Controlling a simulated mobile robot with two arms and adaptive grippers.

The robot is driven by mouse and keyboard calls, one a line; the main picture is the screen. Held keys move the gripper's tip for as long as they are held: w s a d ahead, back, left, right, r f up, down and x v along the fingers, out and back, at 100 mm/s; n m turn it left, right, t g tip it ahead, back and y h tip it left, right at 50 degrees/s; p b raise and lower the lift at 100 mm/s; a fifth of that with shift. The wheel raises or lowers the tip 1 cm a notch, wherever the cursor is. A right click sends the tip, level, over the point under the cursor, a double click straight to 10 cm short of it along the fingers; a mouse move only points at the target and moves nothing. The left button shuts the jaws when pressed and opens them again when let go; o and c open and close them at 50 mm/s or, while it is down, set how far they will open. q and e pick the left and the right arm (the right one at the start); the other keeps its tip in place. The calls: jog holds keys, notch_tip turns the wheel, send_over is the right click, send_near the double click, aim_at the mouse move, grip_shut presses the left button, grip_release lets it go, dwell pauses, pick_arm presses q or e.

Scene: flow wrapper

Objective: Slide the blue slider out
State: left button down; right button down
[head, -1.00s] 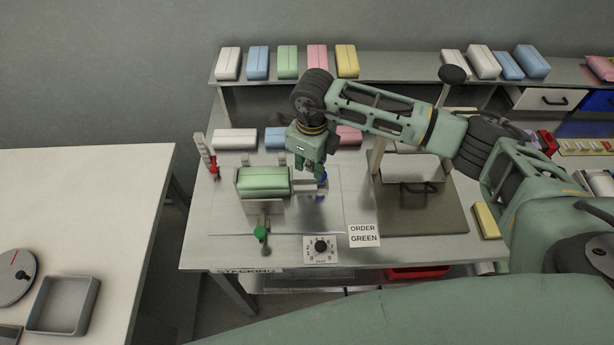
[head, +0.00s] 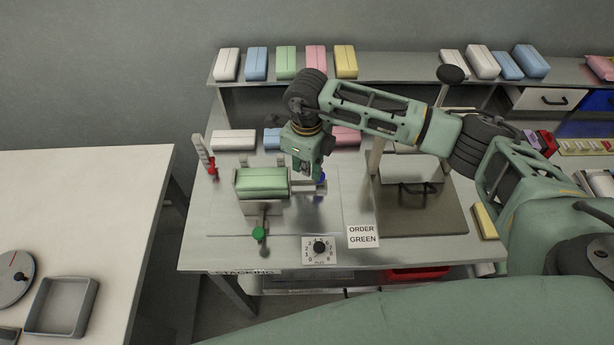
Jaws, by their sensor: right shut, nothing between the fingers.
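The blue slider (head: 322,178) shows as a small blue knob at the right end of a pale metal bar (head: 304,186), to the right of the stacking fixture. A green pack (head: 262,181) lies in the fixture. My right gripper (head: 309,177) points down just left of the blue knob, over the bar. Its fingers are shut with nothing between them. The gripper partly hides the slider, and I cannot tell whether the fingers touch the knob. My left gripper is not in view.
A green knob (head: 259,233) on a lever and a dial (head: 319,248) sit in front of the fixture. A red-marked gauge (head: 211,167) stands at left. An order card (head: 362,236) reads green. Coloured packs line the shelf (head: 390,68) behind.

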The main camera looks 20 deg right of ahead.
aim_at(306, 182)
jog(key=shift+s+a+r+p, duration=0.15)
jog(key=shift+s+a+p, duration=0.15)
jog(key=shift+p, duration=0.2)
jog(key=r+p, duration=0.1)
jog(key=r, duration=0.1)
jog(key=r+p, duration=0.1)
jog(key=r, duration=0.2)
jog(key=shift+w+d+r+p, duration=0.2)
jog(key=shift+r+p, duration=0.1)
jog(key=shift+p, duration=0.1)
